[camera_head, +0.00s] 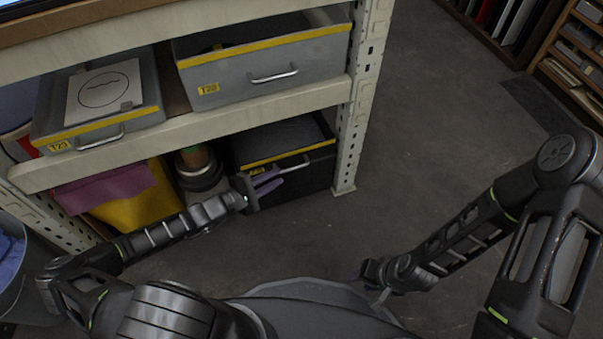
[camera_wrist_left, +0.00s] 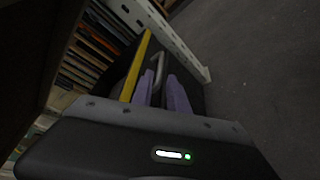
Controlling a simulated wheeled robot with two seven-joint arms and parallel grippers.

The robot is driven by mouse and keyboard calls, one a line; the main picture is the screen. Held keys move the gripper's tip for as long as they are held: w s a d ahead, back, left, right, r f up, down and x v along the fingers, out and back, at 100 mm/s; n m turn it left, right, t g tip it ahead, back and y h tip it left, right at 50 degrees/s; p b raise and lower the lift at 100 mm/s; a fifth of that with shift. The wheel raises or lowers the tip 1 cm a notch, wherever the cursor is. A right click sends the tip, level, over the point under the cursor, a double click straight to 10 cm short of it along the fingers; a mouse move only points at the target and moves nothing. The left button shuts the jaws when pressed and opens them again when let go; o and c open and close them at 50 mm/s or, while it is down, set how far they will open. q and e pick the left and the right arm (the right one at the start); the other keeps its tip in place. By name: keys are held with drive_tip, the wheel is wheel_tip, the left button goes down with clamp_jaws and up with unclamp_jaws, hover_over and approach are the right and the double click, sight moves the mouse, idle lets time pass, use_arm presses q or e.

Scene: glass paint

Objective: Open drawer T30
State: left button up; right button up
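The dark drawer (camera_head: 318,165) with a yellow strip along its top edge sits on the lower shelf, at the right end. Its small yellow label (camera_head: 257,170) is partly hidden by my gripper and I cannot read it. Its metal handle (camera_head: 294,164) is on the front face; the handle (camera_wrist_left: 158,66) also shows in the left wrist view, by the fingertips. My left gripper (camera_head: 279,177) is in front of the drawer, its purple fingers (camera_wrist_left: 163,80) apart, close to the handle. I cannot tell whether they touch it. My right gripper (camera_head: 368,284) is low, away from the rack; its fingers are unclear.
Grey drawers T28 (camera_head: 232,82) and T29 (camera_head: 75,137) stand on the shelf above. A rack post (camera_head: 352,140) rises just right of the dark drawer. Purple and yellow cloths (camera_head: 140,207) and a round dark container (camera_head: 199,176) are to its left. Floor (camera_head: 430,130) to the right is clear.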

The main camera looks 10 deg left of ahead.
sight(294, 169)
use_arm(q)
drive_tip(key=shift+d, duration=0.1)
drive_tip(key=b+x, duration=0.3)
drive_tip(key=x, duration=0.3)
drive_tip(key=shift+w+d+f, duration=0.15)
drive_tip(key=shift+w+d, duration=0.1)
drive_tip(key=shift+d, duration=0.05)
drive_tip(key=shift+w+d, duration=0.25)
drive_tip(key=shift+w, duration=0.15)
drive_tip(key=shift+c, duration=0.2)
clamp_jaws()
idle(0.9)
